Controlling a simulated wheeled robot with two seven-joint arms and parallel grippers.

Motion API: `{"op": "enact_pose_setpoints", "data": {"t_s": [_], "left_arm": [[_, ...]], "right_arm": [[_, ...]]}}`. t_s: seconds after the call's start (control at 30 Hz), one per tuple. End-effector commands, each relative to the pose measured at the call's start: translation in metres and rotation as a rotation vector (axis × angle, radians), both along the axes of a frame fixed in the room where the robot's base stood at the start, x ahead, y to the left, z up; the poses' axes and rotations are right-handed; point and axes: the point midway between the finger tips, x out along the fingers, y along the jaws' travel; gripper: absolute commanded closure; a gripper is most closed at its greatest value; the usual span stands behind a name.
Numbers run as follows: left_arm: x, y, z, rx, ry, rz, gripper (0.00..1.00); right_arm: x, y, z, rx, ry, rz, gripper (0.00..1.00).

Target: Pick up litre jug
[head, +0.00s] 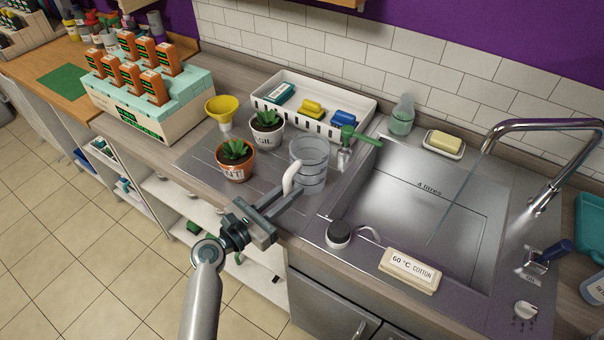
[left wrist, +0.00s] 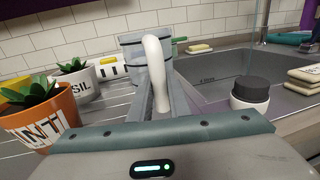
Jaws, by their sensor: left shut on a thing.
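The litre jug (head: 311,157) is a clear grey cylinder with dark bands and a white handle (head: 289,180). It stands upright on the ribbed drainer, left of the sink. My left gripper (head: 284,196) reaches in from the front, shut on the white handle. In the left wrist view the handle (left wrist: 156,72) stands between the fingers, with the jug (left wrist: 133,47) behind it. The jug's base is hidden there by the gripper. My right gripper is in neither view.
An orange pot (head: 235,161) and a white pot (head: 266,129) with plants stand left of the jug. A yellow funnel (head: 222,107) and a white tray (head: 366,111) are behind. The sink (head: 400,216) holds water.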

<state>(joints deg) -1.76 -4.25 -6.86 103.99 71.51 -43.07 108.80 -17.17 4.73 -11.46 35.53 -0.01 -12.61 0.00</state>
Motion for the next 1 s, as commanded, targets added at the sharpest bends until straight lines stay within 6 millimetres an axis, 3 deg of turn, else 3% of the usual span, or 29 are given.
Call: {"op": "enact_pose_setpoints", "data": {"t_s": [0.33,0.8,1.0], "left_arm": [[0.0,0.0,0.013,0.001,-0.004,0.0,1.0],[0.0,0.0,0.085,0.0,-0.006,0.0,1.0],[0.0,0.0,0.099,-0.001,-0.002,0.0,1.0]], "right_arm": [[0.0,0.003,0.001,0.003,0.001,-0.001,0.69],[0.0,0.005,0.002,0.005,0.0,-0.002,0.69],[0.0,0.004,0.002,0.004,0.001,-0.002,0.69]]}}
